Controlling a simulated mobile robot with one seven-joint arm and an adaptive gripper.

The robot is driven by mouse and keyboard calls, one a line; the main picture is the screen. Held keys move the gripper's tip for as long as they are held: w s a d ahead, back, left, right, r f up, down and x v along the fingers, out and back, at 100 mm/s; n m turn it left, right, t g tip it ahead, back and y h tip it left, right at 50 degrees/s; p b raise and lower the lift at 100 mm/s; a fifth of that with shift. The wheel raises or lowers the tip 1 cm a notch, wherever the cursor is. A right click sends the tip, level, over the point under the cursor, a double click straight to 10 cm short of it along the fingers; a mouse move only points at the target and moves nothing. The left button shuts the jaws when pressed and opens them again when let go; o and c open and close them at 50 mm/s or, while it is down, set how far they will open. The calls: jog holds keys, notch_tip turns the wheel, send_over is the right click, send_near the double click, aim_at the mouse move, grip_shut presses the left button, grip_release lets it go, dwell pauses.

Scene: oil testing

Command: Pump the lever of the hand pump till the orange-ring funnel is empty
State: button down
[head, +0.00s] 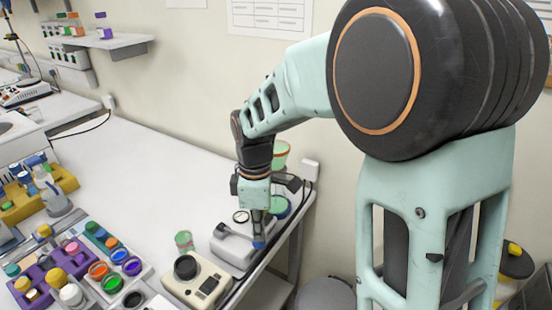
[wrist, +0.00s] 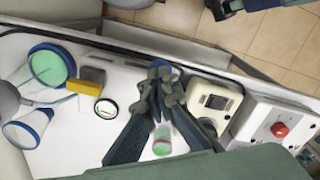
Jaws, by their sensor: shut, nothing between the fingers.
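The hand pump (head: 232,250) is a pale box on the bench with a round gauge and a dark lever (head: 235,234) on top. The orange-ring funnel (head: 281,148) stands behind my wrist in the head view, partly hidden, with green showing in it. A green-filled, blue-rimmed vessel (head: 281,207) is below it; a similar one (wrist: 50,65) shows at left in the wrist view. My gripper (head: 259,242) points down at the pump's right side, fingertips together and empty. In the wrist view its tips (wrist: 160,68) are right of the gauge (wrist: 105,108). I cannot tell whether they touch the lever.
A small jar (head: 184,241) with green and red stands left of the pump. A cream device (head: 197,283) with a black round top and display sits in front. A box with a red button (wrist: 280,129) is at right in the wrist view. The bench's middle is clear.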

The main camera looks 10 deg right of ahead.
jog(key=shift+d+f+b, duration=0.1)
jog(key=shift+f+b, duration=0.4)
jog(key=shift+f, duration=0.35)
jog(key=shift+r, duration=0.1)
notch_tip(320, 180, up, 8)
jog(key=w+a+p, duration=0.1)
jog(key=p, duration=0.6)
jog(key=shift+a, duration=0.3)
jog(key=shift+w+r, duration=0.1)
dwell(0.7)
notch_tip(320, 180, up, 6)
jog(key=p, duration=0.4)
jog(key=shift+p, duration=0.35)
